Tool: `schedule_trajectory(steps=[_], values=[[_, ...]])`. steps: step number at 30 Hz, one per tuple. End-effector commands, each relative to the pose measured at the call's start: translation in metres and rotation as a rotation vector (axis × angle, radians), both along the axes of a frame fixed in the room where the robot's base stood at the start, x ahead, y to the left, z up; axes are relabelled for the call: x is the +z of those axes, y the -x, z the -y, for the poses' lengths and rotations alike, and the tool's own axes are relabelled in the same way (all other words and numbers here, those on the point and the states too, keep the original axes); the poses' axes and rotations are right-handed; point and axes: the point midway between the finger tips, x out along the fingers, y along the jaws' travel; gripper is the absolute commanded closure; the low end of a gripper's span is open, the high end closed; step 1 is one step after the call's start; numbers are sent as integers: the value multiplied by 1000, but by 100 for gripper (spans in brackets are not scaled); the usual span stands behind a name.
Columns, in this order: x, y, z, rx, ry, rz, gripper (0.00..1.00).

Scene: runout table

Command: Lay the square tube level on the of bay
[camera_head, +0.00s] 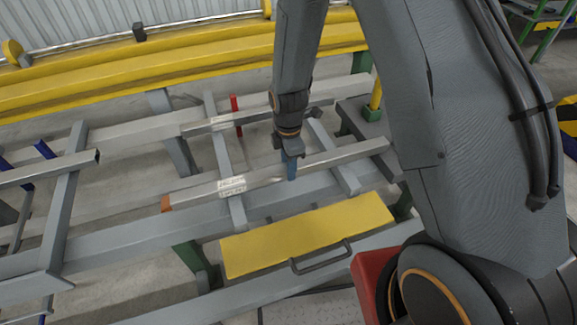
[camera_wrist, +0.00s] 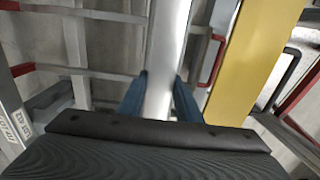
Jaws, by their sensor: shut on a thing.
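The square tube (camera_head: 275,175) is a long silver bar with an orange left end. My gripper (camera_head: 291,172) points down with its blue fingers shut on the tube near its middle. In the wrist view the tube (camera_wrist: 168,50) passes between the two blue fingers (camera_wrist: 160,95). The tube spans the grey crossbars of the bay (camera_head: 224,150); I cannot tell whether it touches them. It slants up to the right in the head view, along the rails' direction. A white label (camera_head: 232,186) shows at its left part, too small to read.
Another silver bar (camera_head: 258,119) lies farther back, near a red post (camera_head: 236,112). A yellow panel with a handle (camera_head: 308,235) is in front. A yellow beam (camera_head: 180,68) runs along the back. Blue posts (camera_head: 44,149) stand at the left, and a yellow post (camera_head: 376,92) at the right.

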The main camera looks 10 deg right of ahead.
Motion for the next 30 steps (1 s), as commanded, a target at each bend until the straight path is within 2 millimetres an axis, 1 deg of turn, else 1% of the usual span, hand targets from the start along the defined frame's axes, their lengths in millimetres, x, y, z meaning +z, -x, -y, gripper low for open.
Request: schedule_trajectory(steps=[10, 11, 12, 14, 23, 26, 30], values=[[-9, 0, 0, 0, 0, 0, 100], [-9, 0, 0, 0, 0, -1, 67], [-9, 0, 0, 0, 0, -1, 61], [-9, 0, 0, 0, 0, -1, 50], [-8, 0, 0, 0, 0, -1, 50], [-2, 0, 0, 0, 0, 1, 50], [15, -1, 0, 0, -1, 3, 50]])
